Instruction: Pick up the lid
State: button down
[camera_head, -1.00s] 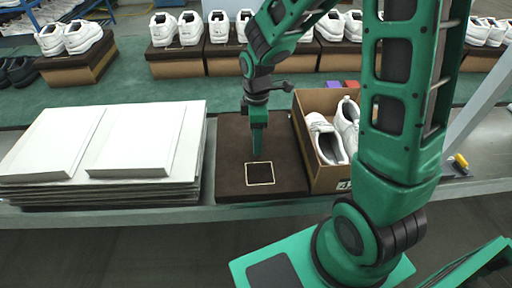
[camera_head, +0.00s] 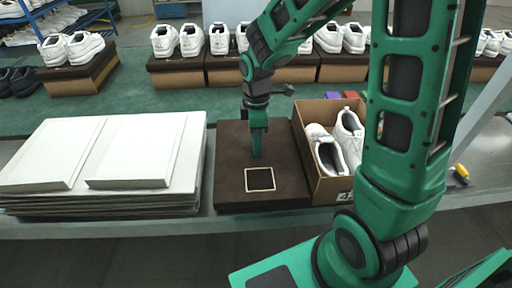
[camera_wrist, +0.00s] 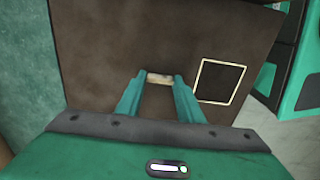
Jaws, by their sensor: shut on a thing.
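The lid (camera_head: 232,168) is a dark brown flat square panel with a pale outlined square near its front edge. It lies level between the white stack and the open shoe box. My gripper (camera_head: 257,154) points straight down onto the middle of the lid. In the wrist view my gripper (camera_wrist: 160,82) is shut on a small raised part of the lid, with a tan piece showing between the fingertips. The lid (camera_wrist: 110,50) fills much of that view. I cannot tell whether it is clear of what is beneath it.
The open cardboard box (camera_head: 331,188) with white shoes (camera_head: 327,152) stands close on the right. A stack of white panels (camera_head: 128,160) stands close on the left. Shoes on brown boxes (camera_head: 178,73) line the back. A small yellow item (camera_head: 461,172) lies at far right.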

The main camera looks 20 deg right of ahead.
notch_tip(320, 180, up, 16)
jog(key=shift+f, duration=0.15)
dwell(0.3)
